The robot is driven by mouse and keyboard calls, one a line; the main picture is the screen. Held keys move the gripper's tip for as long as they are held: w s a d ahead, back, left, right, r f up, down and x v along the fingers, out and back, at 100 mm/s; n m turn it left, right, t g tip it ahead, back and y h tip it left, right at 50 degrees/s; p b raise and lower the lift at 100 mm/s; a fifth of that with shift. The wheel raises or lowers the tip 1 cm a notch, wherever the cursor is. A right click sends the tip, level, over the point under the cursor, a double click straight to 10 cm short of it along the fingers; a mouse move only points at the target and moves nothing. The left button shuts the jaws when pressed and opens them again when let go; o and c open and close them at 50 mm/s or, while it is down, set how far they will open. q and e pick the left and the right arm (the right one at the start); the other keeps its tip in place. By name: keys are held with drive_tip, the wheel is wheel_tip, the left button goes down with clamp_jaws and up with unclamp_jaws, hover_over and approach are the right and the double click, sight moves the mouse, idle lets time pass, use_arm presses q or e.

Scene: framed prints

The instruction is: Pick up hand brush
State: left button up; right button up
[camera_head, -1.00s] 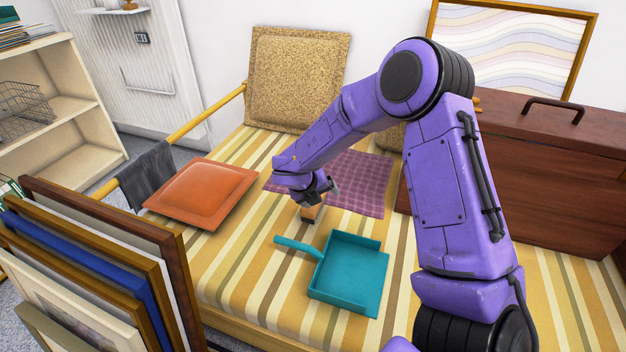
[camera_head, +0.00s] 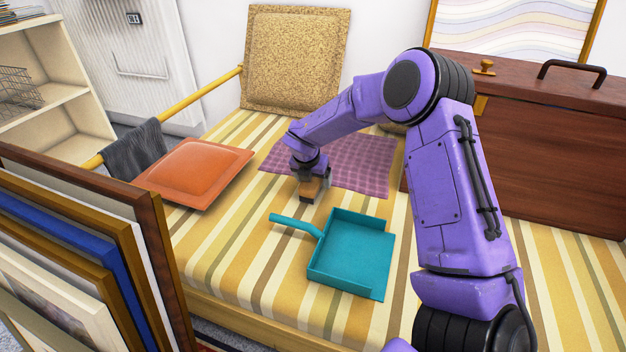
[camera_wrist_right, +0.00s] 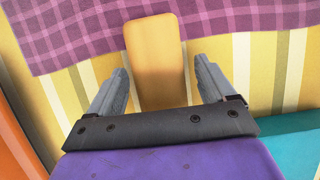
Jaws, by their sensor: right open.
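The hand brush (camera_head: 308,189) is a small wooden block with a dark lower edge, resting on the striped mattress behind the dustpan. The wrist view shows its orange-yellow wooden top (camera_wrist_right: 154,45). My right gripper (camera_head: 314,181) points down over the brush and hides part of it. In the wrist view, the open fingers of this gripper (camera_wrist_right: 158,68) stand on either side of the brush, with a gap on each side. My left gripper is not in view.
A teal dustpan (camera_head: 350,254) lies just in front of the brush. A purple checked cloth (camera_head: 350,168) lies behind it, and an orange cushion (camera_head: 196,172) to the left. Framed pictures (camera_head: 150,240) stand at front left. A brown chest (camera_head: 520,150) stands at right.

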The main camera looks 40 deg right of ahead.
drive_tip(key=shift+r, duration=0.2)
drive_tip(key=shift+f, duration=0.3)
idle(0.3)
drive_tip(key=c, duration=1.3)
drive_tip(key=shift+o, duration=0.2)
drive_tip(key=shift+r, duration=0.45)
wheel_tip(320, 180, up, 3)
drive_tip(key=shift+r+p, duration=0.15)
drive_tip(key=shift+p, duration=0.75)
drive_tip(key=s+a+r+p, duration=0.1)
drive_tip(key=r, duration=0.1)
drive_tip(key=s+a+r, duration=0.1)
drive_tip(key=r, duration=0.1)
drive_tip(key=s+a+r+p, duration=0.1)
drive_tip(key=s+r, duration=0.1)
drive_tip(key=shift+a+r+p, duration=0.2)
drive_tip(key=shift+a+p, duration=0.05)
drive_tip(key=shift+p, duration=0.05)
drive_tip(key=s+a+r+p, duration=0.1)
drive_tip(key=s+a+r, duration=0.2)
drive_tip(key=s+a, duration=0.2)
drive_tip(key=shift+s+a, duration=0.25)
drive_tip(key=shift+s, duration=0.7)
